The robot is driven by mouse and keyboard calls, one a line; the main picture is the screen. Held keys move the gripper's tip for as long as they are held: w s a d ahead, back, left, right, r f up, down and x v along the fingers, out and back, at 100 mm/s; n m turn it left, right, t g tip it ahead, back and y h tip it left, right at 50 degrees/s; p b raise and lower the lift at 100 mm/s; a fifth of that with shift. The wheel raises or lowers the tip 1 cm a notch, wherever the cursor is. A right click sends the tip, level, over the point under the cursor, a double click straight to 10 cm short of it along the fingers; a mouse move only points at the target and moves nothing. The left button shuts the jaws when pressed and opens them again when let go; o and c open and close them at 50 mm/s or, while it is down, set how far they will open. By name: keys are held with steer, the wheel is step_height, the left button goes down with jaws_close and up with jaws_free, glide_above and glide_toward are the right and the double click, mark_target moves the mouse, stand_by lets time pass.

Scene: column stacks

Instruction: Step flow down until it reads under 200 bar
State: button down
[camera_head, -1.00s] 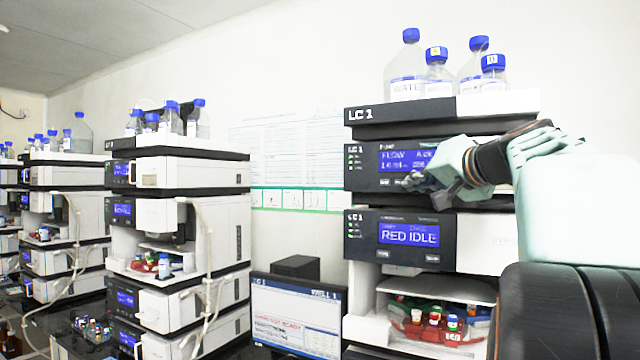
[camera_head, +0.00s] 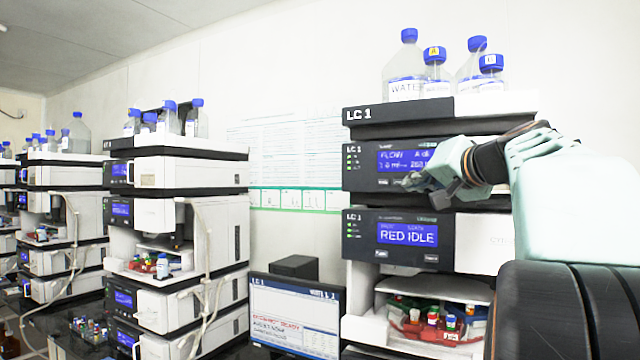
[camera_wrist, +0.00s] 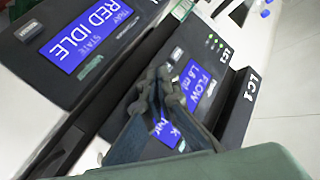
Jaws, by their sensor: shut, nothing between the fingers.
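The pump module of the LC 1 stack has a blue display (camera_head: 403,160) with a FLOW line; its small digits are too blurred in the head view to read surely. In the wrist view the same display (camera_wrist: 197,84) reads FLOW with about 1.6 ml, partly covered by my fingers. My gripper (camera_head: 408,182) is shut and empty, its fingertips at the lower edge of the pump display. In the wrist view, my gripper (camera_wrist: 163,75) is in front of the panel. I cannot tell whether it touches a button.
Below is a module with a display reading RED IDLE (camera_head: 407,234), and under it a bay of vials (camera_head: 432,322). Solvent bottles (camera_head: 407,75) stand on top. A monitor (camera_head: 296,318) is at lower left. Another instrument stack (camera_head: 180,210) stands further left.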

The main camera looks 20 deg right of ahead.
steer(key=shift+w+d, duration=0.35)
steer(key=shift+d, duration=0.1)
stand_by(0.7)
steer(key=shift+s+a, duration=0.1)
steer(key=shift+a, duration=0.05)
steer(key=shift+s+a+b, duration=0.45)
steer(key=shift+a+b, duration=0.05)
stand_by(0.4)
steer(key=s+a+b, duration=0.2)
steer(key=s+a, duration=0.1)
steer(key=shift+s+a, duration=0.15)
steer(key=shift+a, duration=0.25)
steer(key=shift+d, duration=0.1)
stand_by(0.5)
